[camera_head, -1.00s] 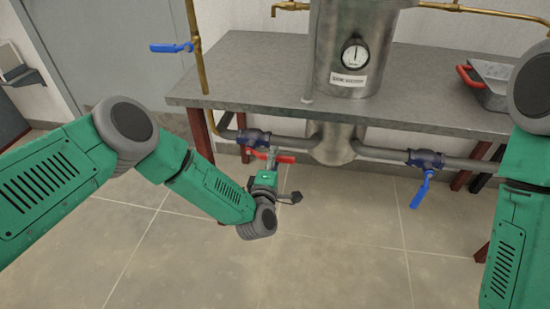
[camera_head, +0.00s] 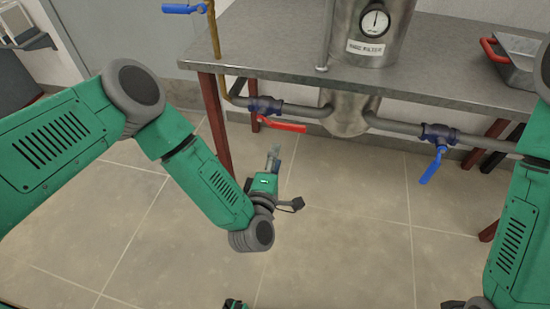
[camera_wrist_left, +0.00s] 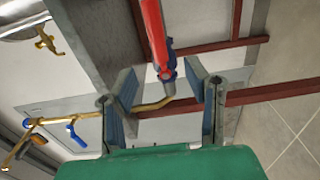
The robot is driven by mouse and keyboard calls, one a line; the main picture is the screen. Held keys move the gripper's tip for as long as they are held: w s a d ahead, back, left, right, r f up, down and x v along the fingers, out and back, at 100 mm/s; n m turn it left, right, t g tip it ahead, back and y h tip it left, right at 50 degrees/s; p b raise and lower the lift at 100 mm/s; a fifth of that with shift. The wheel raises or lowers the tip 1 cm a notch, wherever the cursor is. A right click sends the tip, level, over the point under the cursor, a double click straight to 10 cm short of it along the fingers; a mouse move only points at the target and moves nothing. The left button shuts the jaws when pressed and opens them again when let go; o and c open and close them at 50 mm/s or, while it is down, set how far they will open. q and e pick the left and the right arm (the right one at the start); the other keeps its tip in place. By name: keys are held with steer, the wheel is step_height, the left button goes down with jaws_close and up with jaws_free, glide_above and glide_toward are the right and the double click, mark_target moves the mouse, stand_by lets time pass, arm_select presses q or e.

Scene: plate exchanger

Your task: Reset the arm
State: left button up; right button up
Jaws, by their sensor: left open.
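My left gripper (camera_head: 273,158) is in front of the table and below the red-handled valve (camera_head: 281,125), apart from it in the head view. In the left wrist view my left gripper (camera_wrist_left: 164,95) shows its two fingers spread, with nothing held between them. The red handle (camera_wrist_left: 153,30) shows beyond the fingertips there. My right arm comes in at the right edge of the head view. A small green and dark part at the bottom edge may be my right gripper, but its fingers cannot be made out.
A metal table (camera_head: 270,50) carries a steel vessel with a gauge (camera_head: 374,22). Pipes run under its front edge. A blue-handled valve (camera_head: 432,163) is at the right, another blue handle (camera_head: 184,9) at upper left. The floor is clear.

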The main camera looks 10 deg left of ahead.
arm_select(q)
steer(key=shift+s, duration=0.25)
stand_by(0.3)
steer(key=s+a+f+m+g+h+p, duration=0.1)
steer(key=s+f+m+g+h+p, duration=0.25)
steer(key=s+m+g+p, duration=0.55)
steer(key=s+a+r+m+g+y, duration=0.2)
steer(key=s+a+m+g, duration=0.2)
steer(key=s+a, duration=0.4)
steer(key=s+a+r+m+g+y+p, duration=0.1)
steer(key=s+a+r+m+g+y, duration=0.1)
steer(key=s+a, duration=0.7)
steer(key=s+r+m+g, duration=0.1)
steer(key=s+m+g, duration=0.1)
steer(key=s, duration=0.3)
steer(key=shift+a+m, duration=0.15)
steer(key=shift+m, duration=0.55)
